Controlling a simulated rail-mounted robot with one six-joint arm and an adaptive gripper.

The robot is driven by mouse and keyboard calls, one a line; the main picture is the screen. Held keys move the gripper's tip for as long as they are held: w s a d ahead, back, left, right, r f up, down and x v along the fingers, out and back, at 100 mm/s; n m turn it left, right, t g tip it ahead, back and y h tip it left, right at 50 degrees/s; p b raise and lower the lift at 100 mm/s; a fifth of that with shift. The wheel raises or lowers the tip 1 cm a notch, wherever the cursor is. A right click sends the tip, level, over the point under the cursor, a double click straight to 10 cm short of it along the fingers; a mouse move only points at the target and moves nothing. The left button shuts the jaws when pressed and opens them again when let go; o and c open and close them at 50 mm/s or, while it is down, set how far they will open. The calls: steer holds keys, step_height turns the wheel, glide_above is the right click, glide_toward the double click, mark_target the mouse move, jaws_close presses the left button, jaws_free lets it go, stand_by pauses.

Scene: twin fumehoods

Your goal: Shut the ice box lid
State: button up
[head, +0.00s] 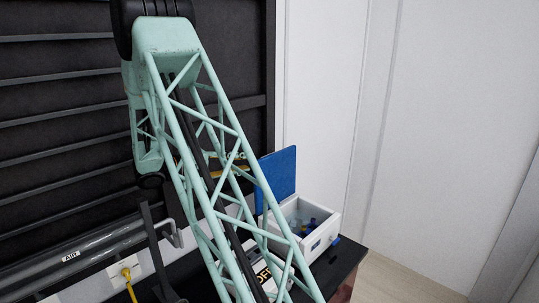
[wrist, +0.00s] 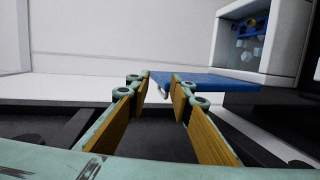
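The ice box (head: 325,238) is a white open-topped box at the right end of the dark bench in the head view. Its blue lid (head: 278,175) stands raised at the box's back left side. In the wrist view the box (wrist: 219,50) is at upper right and the lid (wrist: 222,82) shows as a blue slab just beyond the fingertips. My gripper (wrist: 161,84) is open, with a gap between its yellow-padded fingers. The lid's near end lies behind the tips; I cannot tell whether they touch it. In the head view my arm hides most of the gripper.
Blue-capped items and pale pieces lie inside the box (wrist: 250,28). A grey pipe marked AIR (head: 75,255) and a yellow cable (head: 128,275) are at lower left. A white wall (head: 330,90) stands behind the box. Floor shows to the right of the bench.

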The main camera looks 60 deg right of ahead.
mark_target(270, 155)
steer(key=w+d+f+t+h+p, duration=0.2)
steer(key=w+d+f, duration=0.2)
steer(key=d, duration=0.4)
steer(key=shift+w+d+f+h, duration=0.2)
steer(key=shift+w+f+h, duration=0.2)
steer(key=shift+f, duration=0.45)
steer(key=shift+d, duration=0.1)
steer(key=shift+s+d+p, duration=0.35)
steer(key=shift+d+p, duration=0.2)
steer(key=shift+d, duration=1.7)
steer(key=shift+s+d+p, duration=0.4)
steer(key=shift+d+p, duration=0.2)
steer(key=shift+d, duration=1.6)
steer(key=shift+s+d+p, duration=0.35)
steer(key=shift+d+p, duration=0.2)
steer(key=shift+d, duration=1.7)
jaws_close()
